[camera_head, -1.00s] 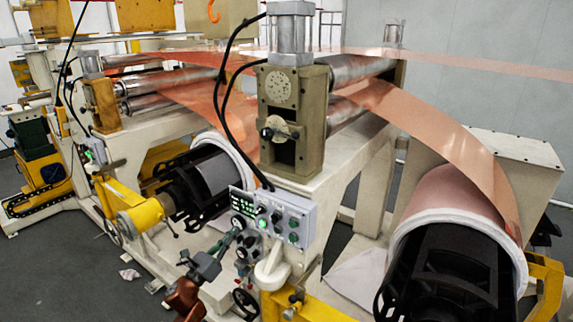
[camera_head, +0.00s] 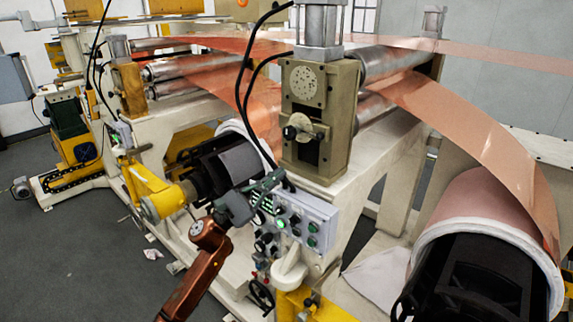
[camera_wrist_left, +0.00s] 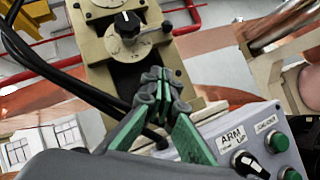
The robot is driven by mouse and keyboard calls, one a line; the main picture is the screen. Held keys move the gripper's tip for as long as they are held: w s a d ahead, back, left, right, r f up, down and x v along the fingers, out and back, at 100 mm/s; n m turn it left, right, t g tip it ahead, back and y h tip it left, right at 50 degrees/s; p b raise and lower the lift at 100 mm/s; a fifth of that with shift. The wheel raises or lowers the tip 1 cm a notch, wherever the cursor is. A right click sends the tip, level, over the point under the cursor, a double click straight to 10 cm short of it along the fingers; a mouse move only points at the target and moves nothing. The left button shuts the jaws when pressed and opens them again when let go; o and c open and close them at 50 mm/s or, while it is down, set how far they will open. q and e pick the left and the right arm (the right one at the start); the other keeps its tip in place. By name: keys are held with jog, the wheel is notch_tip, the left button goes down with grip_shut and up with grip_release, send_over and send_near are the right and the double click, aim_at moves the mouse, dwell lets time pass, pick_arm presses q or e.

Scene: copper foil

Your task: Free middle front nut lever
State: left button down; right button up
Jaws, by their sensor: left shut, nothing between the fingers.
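The beige roller block (camera_head: 318,105) in the middle of the head view carries a round plate with a small black lever knob (camera_head: 289,132) on its front face. In the left wrist view the black knob (camera_wrist_left: 127,23) shows near the top, with a white mark on it. My left gripper (camera_head: 274,179) is at the upper left edge of the grey control box, below the knob and apart from it. In the left wrist view its green-padded fingers (camera_wrist_left: 164,82) are together and empty, pointing toward the block. My right gripper is out of view.
The grey control box (camera_head: 318,215) with buttons and switches sits under the block. Black cables (camera_head: 245,90) hang close to the left of the block. Copper foil (camera_head: 490,135) runs over to a roll at right. Open floor (camera_head: 70,250) lies at left.

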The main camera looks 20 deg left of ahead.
aim_at(308, 133)
pick_arm(q)
jog(key=w+d+r+p, duration=0.4)
jog(key=d+r+p, duration=0.2)
jog(key=d+r, duration=0.1)
jog(key=shift+w+d+r, duration=0.15)
jog(key=shift+w+r, duration=0.2)
jog(key=shift+r, duration=0.1)
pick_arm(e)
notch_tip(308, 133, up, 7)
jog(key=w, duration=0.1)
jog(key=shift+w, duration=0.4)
pick_arm(q)
jog(key=shift+s, duration=0.1)
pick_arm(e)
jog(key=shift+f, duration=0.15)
